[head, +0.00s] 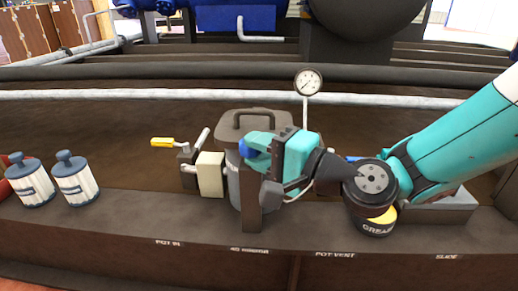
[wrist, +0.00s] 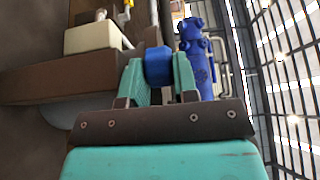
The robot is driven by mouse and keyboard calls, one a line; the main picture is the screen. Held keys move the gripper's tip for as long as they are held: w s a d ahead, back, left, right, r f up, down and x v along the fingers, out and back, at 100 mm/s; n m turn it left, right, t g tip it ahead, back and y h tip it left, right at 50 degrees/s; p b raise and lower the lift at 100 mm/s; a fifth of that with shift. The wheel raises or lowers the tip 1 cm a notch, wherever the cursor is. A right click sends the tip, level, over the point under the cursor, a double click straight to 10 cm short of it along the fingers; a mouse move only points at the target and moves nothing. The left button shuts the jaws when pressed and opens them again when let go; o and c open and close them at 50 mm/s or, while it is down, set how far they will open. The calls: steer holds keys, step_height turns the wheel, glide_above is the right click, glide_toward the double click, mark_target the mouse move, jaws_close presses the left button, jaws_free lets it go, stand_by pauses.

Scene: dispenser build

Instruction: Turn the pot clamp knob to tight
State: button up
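The pot (head: 234,188) stands in the middle of the head view, with a dark lid and a lid handle (head: 262,111). A brown upright post (head: 251,207) stands at its front. The blue clamp knob (head: 247,149) is near the top of this post. It also shows in the wrist view (wrist: 158,66). My gripper (head: 256,146) reaches in from the right. In the wrist view its teal fingers (wrist: 160,82) lie on both sides of the knob and appear to touch it. The knob's setting cannot be read, and my gripper hides part of the pot.
A cream box (head: 211,174) and a yellow-handled valve (head: 163,142) are left of the pot. A gauge (head: 308,80) stands behind my gripper. A grease tin (head: 373,227) sits below my arm. Two blue-topped canisters (head: 33,182) (head: 76,180) stand far left, with clear shelf beside them.

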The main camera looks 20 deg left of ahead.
steer(key=shift+s+r+t+p, duration=0.1)
steer(key=shift+t+p, duration=0.2)
steer(key=shift+p, duration=0.2)
steer(key=shift+a+r+m+t+h+p, duration=0.1)
steer(key=shift+m+t+h+p, duration=0.3)
steer(key=shift+m+t+p, duration=0.3)
steer(key=m+t+p, duration=0.1)
steer(key=p, duration=0.1)
steer(key=t+h+p, duration=0.1)
steer(key=p, duration=0.1)
steer(key=shift+s+a+r+m+t+p, duration=0.1)
steer(key=shift+s+r+m+t+p, duration=0.05)
steer(key=shift+m+t+p, duration=0.2)
steer(key=m+t+h+p, duration=0.1)
steer(key=p, duration=0.6)
steer(key=m+t+h+p, duration=0.1)
steer(key=m+t+p, duration=0.1)
steer(key=p, duration=0.5)
steer(key=shift+a+r+h, duration=0.2)
steer(key=shift+r+h, duration=0.2)
steer(key=m+t+h+p, duration=0.1)
steer(key=p, duration=0.3)
steer(key=shift+s+a+f, duration=0.1)
steer(key=shift+f, duration=0.1)
steer(key=shift+f+t+h+p, duration=0.15)
steer(key=shift+t+h+p, duration=0.3)
steer(key=shift+p, duration=0.75)
steer(key=shift+s+f+m+h+p, duration=0.25)
steer(key=shift+f+m+p, duration=0.1)
steer(key=shift+p, duration=0.4)
